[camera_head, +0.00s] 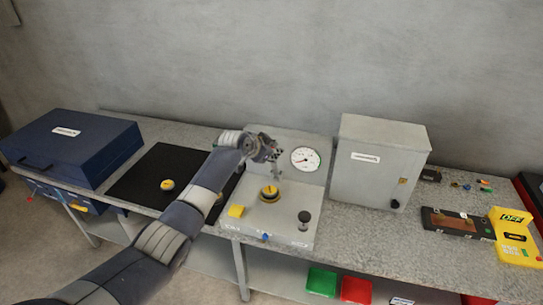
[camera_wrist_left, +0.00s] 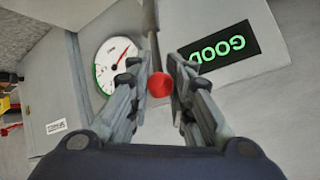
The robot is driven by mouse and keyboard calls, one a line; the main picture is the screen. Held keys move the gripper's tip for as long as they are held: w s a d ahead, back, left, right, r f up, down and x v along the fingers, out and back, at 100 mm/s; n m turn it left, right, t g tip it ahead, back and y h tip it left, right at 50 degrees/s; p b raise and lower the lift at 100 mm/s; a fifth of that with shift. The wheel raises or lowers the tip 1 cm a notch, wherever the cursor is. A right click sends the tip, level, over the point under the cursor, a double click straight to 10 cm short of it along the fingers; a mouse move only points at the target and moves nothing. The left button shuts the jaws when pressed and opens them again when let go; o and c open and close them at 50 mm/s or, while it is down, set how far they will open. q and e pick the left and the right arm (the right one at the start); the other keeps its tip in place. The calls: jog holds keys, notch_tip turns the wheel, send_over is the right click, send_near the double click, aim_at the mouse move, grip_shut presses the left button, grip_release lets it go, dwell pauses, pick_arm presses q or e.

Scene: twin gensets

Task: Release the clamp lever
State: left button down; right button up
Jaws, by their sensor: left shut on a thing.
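The clamp lever (camera_wrist_left: 152,35) is a thin grey rod with a red ball knob (camera_wrist_left: 160,85) in the left wrist view. My left gripper (camera_wrist_left: 158,64) has its two fingers on either side of the lever near the knob and is shut on it. In the head view my left gripper (camera_head: 270,152) is at the upper left of the grey test station (camera_head: 283,226), beside its dial gauge (camera_head: 305,159), and hides most of the lever. A round yellow-topped part (camera_head: 269,192) sits on the station below the gripper. My right gripper is not in view.
A display reading GOOD in green (camera_wrist_left: 222,47) shows beside the gripper. A grey cabinet (camera_head: 377,165) stands to the right, a blue case (camera_head: 67,147) far left.

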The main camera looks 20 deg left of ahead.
pick_arm(q)
jog(key=shift+w+r, duration=0.45)
jog(key=shift+r, duration=0.15)
jog(key=c, duration=1.4)
grip_release()
jog(key=shift+w+f, duration=0.1)
jog(key=shift+f, duration=0.2)
jog(key=shift+s, duration=0.25)
jog(key=shift+v, duration=5.9)
jog(key=shift+a, duration=0.1)
jog(key=shift+c, duration=0.7)
